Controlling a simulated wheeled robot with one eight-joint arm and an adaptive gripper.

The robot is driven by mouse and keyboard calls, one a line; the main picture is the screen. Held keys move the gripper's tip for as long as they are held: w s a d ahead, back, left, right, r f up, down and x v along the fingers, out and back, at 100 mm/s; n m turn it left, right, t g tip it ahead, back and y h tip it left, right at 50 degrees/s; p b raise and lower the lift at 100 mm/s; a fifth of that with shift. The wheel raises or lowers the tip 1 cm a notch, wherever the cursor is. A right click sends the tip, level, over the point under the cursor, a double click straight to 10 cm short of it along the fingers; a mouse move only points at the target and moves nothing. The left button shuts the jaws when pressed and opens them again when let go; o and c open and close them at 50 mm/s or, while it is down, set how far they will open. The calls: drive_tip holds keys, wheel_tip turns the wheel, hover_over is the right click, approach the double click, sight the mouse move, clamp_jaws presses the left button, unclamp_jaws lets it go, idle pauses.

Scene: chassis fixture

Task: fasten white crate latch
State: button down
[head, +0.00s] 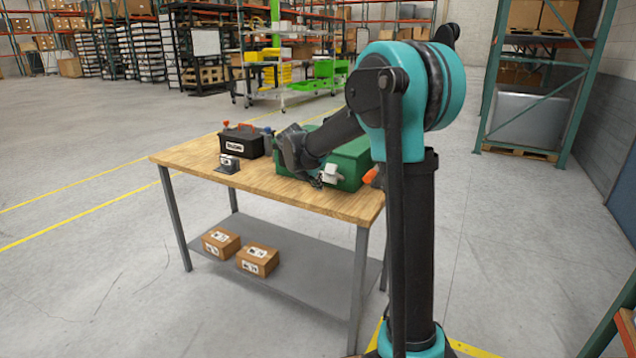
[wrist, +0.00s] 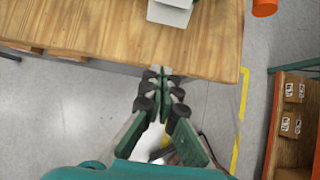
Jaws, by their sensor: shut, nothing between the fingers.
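A green crate (head: 348,166) sits on the right part of the wooden table in the head view. A small white latch piece (head: 329,174) shows at its near side, partly behind my arm. In the wrist view a white block (wrist: 170,12) is at the top edge, cut off by the frame; it looks like the same latch piece. My gripper (wrist: 161,72) is shut and empty, its fingertips over the table's front edge, apart from the white block. In the head view my arm hides much of the crate's left side, and the fingertips are hard to make out.
The table (head: 200,152) also holds a black toolbox (head: 242,141) and a small metal device (head: 229,164) at left. An orange part (head: 370,176) sticks out at the crate's right; an orange piece (wrist: 265,8) shows in the wrist view. Two cartons (head: 257,260) lie on the lower shelf.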

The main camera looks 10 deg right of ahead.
sight(335, 176)
drive_tip(key=shift+w+d+f, duration=0.35)
drive_tip(key=shift+w+d, duration=0.25)
drive_tip(key=shift+w, duration=0.25)
drive_tip(key=shift+w+d+f, duration=0.4)
drive_tip(key=shift+w+d, duration=0.25)
drive_tip(key=shift+w, duration=0.15)
drive_tip(key=shift+w+d+f, duration=0.35)
drive_tip(key=shift+w+d, duration=0.25)
drive_tip(key=shift+w, duration=0.25)
drive_tip(key=shift+r, duration=0.1)
